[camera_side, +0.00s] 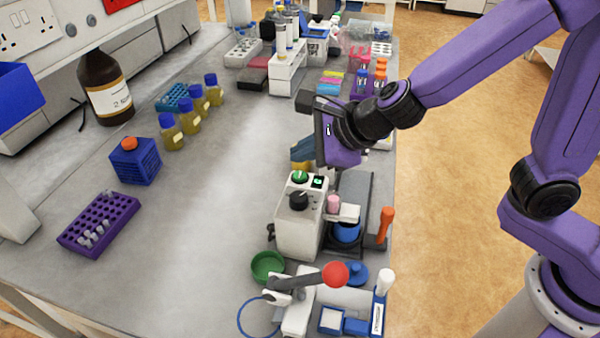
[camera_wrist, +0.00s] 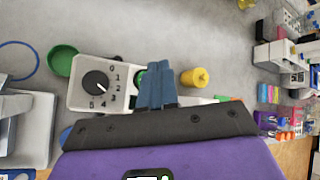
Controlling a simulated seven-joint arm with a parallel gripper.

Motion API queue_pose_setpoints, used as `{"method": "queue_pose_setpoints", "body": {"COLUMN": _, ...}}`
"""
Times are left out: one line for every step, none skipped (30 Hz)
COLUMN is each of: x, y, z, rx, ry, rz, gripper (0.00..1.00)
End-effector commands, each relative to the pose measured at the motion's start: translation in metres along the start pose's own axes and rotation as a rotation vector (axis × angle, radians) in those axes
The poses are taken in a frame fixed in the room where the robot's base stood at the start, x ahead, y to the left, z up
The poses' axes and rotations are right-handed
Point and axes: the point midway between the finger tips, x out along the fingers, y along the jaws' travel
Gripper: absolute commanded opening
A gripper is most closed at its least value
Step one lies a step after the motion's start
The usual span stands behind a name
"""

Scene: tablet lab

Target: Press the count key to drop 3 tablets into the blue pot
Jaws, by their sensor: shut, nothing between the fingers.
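The white tablet counter (camera_side: 298,235) stands near the bench's right edge. Its green count key (camera_side: 300,177) is on top, beside a small dark display (camera_side: 318,182) and a black dial (camera_side: 298,200). In the wrist view the dial (camera_wrist: 96,82) is numbered, and its pointer seems to be near 3. The blue pot (camera_side: 346,233) sits at the counter's right side, below a white spout part; whether it holds tablets is hidden. My gripper (camera_side: 302,164) is shut and empty, close above the key end of the counter.
A green pot (camera_side: 267,265) is left of the counter. A yellow-capped container (camera_wrist: 195,77) is beside my fingers. A purple rack (camera_side: 98,222) is far left. The middle bench is clear.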

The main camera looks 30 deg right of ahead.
Motion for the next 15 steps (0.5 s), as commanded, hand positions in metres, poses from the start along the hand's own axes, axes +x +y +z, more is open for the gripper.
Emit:
{"method": "queue_pose_setpoints", "body": {"x": 0.0023, "y": 0.0016, "z": -0.0021, "rx": -0.002, "ry": 0.002, "rz": 0.001, "gripper": 0.0}}
{"method": "queue_pose_setpoints", "body": {"x": 0.0034, "y": 0.0024, "z": -0.0029, "rx": -0.002, "ry": 0.002, "rz": 0.001, "gripper": 0.0}}
{"method": "queue_pose_setpoints", "body": {"x": 0.0047, "y": 0.0034, "z": -0.0039, "rx": -0.001, "ry": 0.002, "rz": 0.001, "gripper": 0.0}}
{"method": "queue_pose_setpoints", "body": {"x": 0.0056, "y": 0.0041, "z": -0.0046, "rx": -0.001, "ry": 0.002, "rz": 0.001, "gripper": 0.0}}
{"method": "queue_pose_setpoints", "body": {"x": 0.0063, "y": 0.0046, "z": -0.0051, "rx": 0.0, "ry": 0.001, "rz": 0.001, "gripper": 0.0}}
{"method": "queue_pose_setpoints", "body": {"x": 0.0072, "y": 0.0055, "z": -0.0057, "rx": 0.0, "ry": 0.001, "rz": 0.002, "gripper": 0.0}}
{"method": "queue_pose_setpoints", "body": {"x": 0.0077, "y": 0.006, "z": -0.0061, "rx": 0.0, "ry": 0.0, "rz": 0.002, "gripper": 0.0}}
{"method": "queue_pose_setpoints", "body": {"x": 0.0083, "y": 0.0065, "z": -0.0065, "rx": 0.0, "ry": 0.0, "rz": 0.002, "gripper": 0.0}}
{"method": "queue_pose_setpoints", "body": {"x": 0.0088, "y": 0.0071, "z": -0.0068, "rx": 0.001, "ry": -0.001, "rz": 0.003, "gripper": 0.0}}
{"method": "queue_pose_setpoints", "body": {"x": 0.0092, "y": 0.0074, "z": -0.007, "rx": 0.0, "ry": -0.001, "rz": 0.003, "gripper": 0.0}}
{"method": "queue_pose_setpoints", "body": {"x": 0.0095, "y": 0.0077, "z": -0.0072, "rx": 0.0, "ry": -0.001, "rz": 0.003, "gripper": 0.0}}
{"method": "queue_pose_setpoints", "body": {"x": 0.0097, "y": 0.008, "z": -0.0074, "rx": 0.001, "ry": -0.002, "rz": 0.004, "gripper": 0.0}}
{"method": "queue_pose_setpoints", "body": {"x": 0.0098, "y": 0.0081, "z": -0.0074, "rx": 0.002, "ry": -0.002, "rz": 0.004, "gripper": 0.0}}
{"method": "queue_pose_setpoints", "body": {"x": 0.0099, "y": 0.0082, "z": -0.0074, "rx": 0.002, "ry": -0.002, "rz": 0.004, "gripper": 0.0}}
{"method": "queue_pose_setpoints", "body": {"x": 0.0099, "y": 0.0082, "z": -0.0074, "rx": 0.002, "ry": -0.002, "rz": 0.004, "gripper": 0.0}}
